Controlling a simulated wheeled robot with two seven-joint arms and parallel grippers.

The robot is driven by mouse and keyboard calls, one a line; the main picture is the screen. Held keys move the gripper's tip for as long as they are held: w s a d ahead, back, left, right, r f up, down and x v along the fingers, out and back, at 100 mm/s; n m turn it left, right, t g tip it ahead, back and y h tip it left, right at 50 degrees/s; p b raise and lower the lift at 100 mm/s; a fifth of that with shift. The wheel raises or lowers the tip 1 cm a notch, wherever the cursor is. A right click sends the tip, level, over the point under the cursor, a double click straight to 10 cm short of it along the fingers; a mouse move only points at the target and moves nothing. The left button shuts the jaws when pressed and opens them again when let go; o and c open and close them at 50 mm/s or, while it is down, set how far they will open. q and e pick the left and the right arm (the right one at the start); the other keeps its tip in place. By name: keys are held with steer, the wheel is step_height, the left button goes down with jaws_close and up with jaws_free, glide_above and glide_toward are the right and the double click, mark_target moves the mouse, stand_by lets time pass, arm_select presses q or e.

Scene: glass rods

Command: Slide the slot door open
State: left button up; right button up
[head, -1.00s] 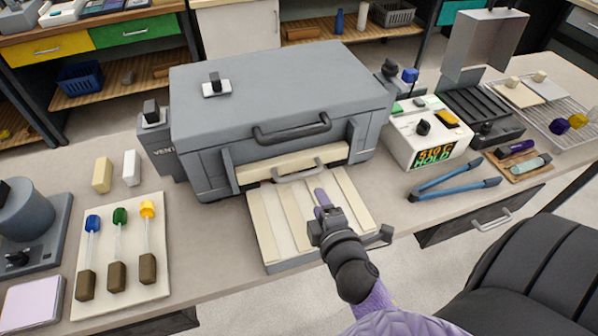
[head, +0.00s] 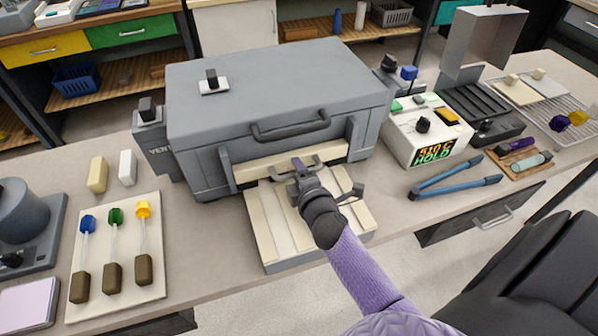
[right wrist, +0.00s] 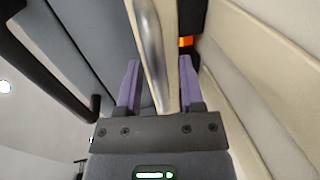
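The slot door (head: 255,170) is a cream strip low on the front of the grey kiln (head: 270,90). It looks shut. A small grey bar handle (head: 316,160) sticks out from it. My right gripper (head: 297,166) is at this handle, above the cream-slatted shelf. In the right wrist view the purple fingers of my right gripper (right wrist: 157,85) stand apart on either side of the metal handle bar (right wrist: 150,45). A gap shows beside the bar, so they look open around it. My left gripper is out of view.
A larger dark handle (head: 290,127) sits above on the kiln lid. The slatted shelf (head: 262,225) juts out below the door. A controller box (head: 430,130) and blue tongs (head: 455,180) are to the right, and a board of glass rods (head: 150,280) is to the left.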

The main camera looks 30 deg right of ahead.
jaws_close()
stand_by(0.3)
stand_by(0.9)
